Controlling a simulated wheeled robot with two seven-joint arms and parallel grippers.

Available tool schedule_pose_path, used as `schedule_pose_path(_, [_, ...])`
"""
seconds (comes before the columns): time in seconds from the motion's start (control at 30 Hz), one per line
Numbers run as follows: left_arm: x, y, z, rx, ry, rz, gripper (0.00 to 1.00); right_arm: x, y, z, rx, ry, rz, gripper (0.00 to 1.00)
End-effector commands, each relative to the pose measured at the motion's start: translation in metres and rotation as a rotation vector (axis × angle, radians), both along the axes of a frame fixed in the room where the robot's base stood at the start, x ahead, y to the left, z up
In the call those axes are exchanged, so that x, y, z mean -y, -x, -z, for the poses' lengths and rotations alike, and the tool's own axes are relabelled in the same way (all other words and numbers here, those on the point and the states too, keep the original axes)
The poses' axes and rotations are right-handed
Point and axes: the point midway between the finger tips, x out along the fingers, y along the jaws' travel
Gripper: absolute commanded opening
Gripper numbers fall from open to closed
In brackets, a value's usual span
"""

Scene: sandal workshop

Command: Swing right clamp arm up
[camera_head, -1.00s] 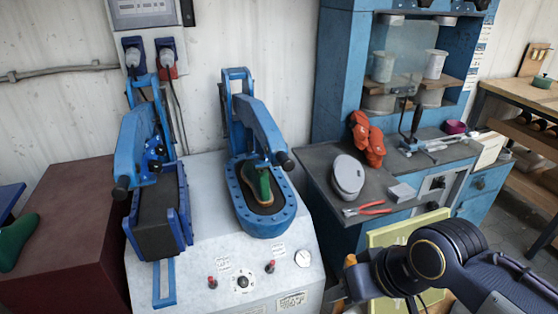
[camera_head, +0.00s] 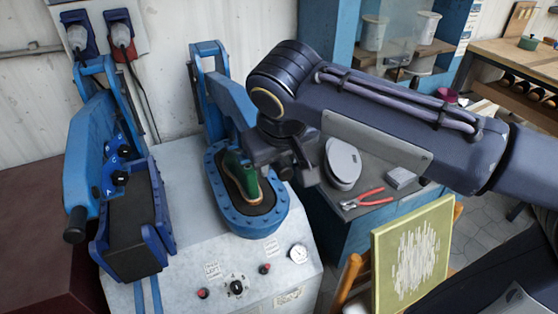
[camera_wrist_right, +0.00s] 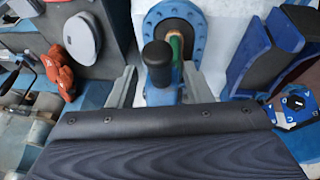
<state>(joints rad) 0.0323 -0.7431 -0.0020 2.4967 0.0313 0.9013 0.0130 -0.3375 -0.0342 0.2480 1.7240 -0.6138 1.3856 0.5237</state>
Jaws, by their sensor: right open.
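The right clamp arm (camera_head: 228,100) is a blue lever that slopes down from its hinge frame toward the front, over the oval blue press bed (camera_head: 226,218). A green and tan shoe form (camera_head: 240,178) sits in that bed. My right gripper (camera_head: 283,163) is at the lower end of the arm and hides much of it in the head view. In the right wrist view the arm's black handle (camera_wrist_right: 157,60) stands between the two spread grey fingers, with gaps visible on both sides. My left gripper is not in view.
The left clamp arm (camera_head: 88,150) and its black bed (camera_head: 133,232) stand to the left. Red pliers (camera_head: 362,198), a grey oval pad (camera_head: 343,163) and a small grey block (camera_head: 400,178) lie on the bench at right. A framed screen (camera_head: 415,255) stands in front.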

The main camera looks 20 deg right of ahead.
Motion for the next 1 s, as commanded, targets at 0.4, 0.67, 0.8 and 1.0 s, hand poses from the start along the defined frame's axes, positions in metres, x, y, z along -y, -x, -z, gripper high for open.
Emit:
schedule_pose_path(0.4, [0.0000, -0.0001, 0.0004, 0.000, 0.000, 0.000, 0.00, 0.0014, -0.0038, 0.0089, 0.001, -0.001, -0.001, 0.43])
schedule_pose_path(0.67, [0.0000, -0.0001, 0.0004, 0.000, 0.000, 0.000, 0.00, 0.0014, -0.0037, 0.0086, 0.001, -0.001, -0.001, 0.09])
schedule_pose_path(0.8, [0.0000, -0.0001, 0.0004, 0.000, 0.000, 0.000, 0.00, 0.0014, -0.0037, 0.0086, 0.002, -0.001, 0.000, 0.00])
schedule_pose_path(1.0, [0.0000, -0.0001, -0.0060, 0.000, 0.000, 0.000, 0.00, 0.0013, -0.0044, 0.0026, -0.003, -0.002, 0.000, 0.00])
